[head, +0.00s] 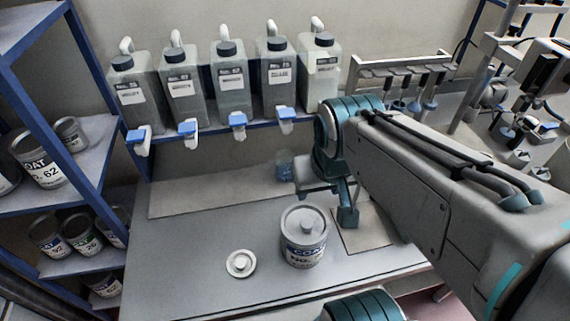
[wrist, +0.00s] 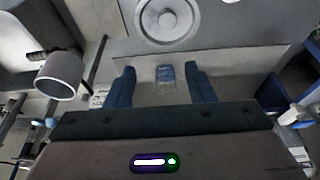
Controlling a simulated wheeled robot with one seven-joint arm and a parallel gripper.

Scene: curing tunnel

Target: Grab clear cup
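The clear cup (head: 284,165) is a small, bluish see-through cup on the bench near the back, below the row of jugs. In the wrist view the cup (wrist: 166,78) shows between my two blue fingers, with a gap on each side. My gripper (head: 326,197) is open and empty. In the head view it is just right of the cup and nearer to me, partly hidden by my arm. I cannot tell how far above the bench the fingers are.
A grey COAT can (head: 304,250) stands in front of my gripper. A small white round lid-like piece (head: 241,263) lies left of it. Several jugs (head: 230,90) with blue taps overhang the back. A blue rack (head: 100,120) of cans stands left. The left bench is mostly clear.

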